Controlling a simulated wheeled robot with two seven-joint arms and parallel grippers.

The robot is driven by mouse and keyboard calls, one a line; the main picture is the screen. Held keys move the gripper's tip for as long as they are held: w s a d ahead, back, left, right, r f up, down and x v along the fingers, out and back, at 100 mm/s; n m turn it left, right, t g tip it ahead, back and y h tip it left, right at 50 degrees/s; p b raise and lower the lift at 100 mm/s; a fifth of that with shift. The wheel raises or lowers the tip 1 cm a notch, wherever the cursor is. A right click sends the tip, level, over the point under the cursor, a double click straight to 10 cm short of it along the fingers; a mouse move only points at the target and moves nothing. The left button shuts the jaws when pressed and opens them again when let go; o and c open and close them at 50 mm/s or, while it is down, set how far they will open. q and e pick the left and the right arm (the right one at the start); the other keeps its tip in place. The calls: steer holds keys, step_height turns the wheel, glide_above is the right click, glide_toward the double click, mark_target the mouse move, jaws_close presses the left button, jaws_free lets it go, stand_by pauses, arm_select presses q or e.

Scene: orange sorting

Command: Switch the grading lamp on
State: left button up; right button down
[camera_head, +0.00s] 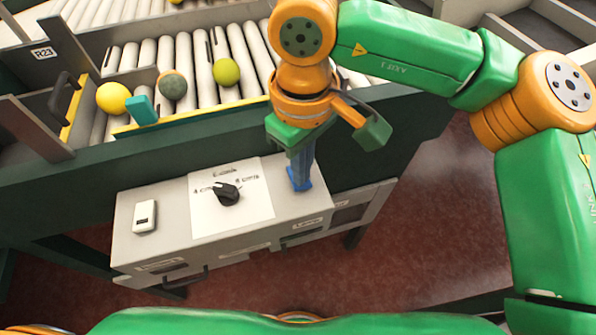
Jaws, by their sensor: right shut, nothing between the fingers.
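A grey control box (165,247) stands in front of the roller conveyor. A small white switch plate (145,216) with a dark mark on it sits on the left of its top. I cannot tell from the picture which control belongs to the grading lamp, and I see no lamp. My right gripper (301,186) is shut and empty, its blue fingers pointing down at the right part of the box top, right of the knob. My left gripper is out of view.
The roller conveyor (187,53) behind the box carries a yellow fruit (113,98), a dark green one (172,86) and a yellow-green one (227,72). A teal block (141,109) stands at its front edge. Red-brown floor (420,240) is open to the right of the box.

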steer(key=shift+s+f+b, duration=0.1)
steer(key=shift+f+b, duration=0.3)
steer(key=shift+f, duration=0.05)
step_height(320, 180, up, 7)
steer(key=p, duration=0.6)
steer(key=shift+r+p, duration=0.15)
steer(key=shift+p, duration=0.2)
steer(key=shift+f, duration=0.2)
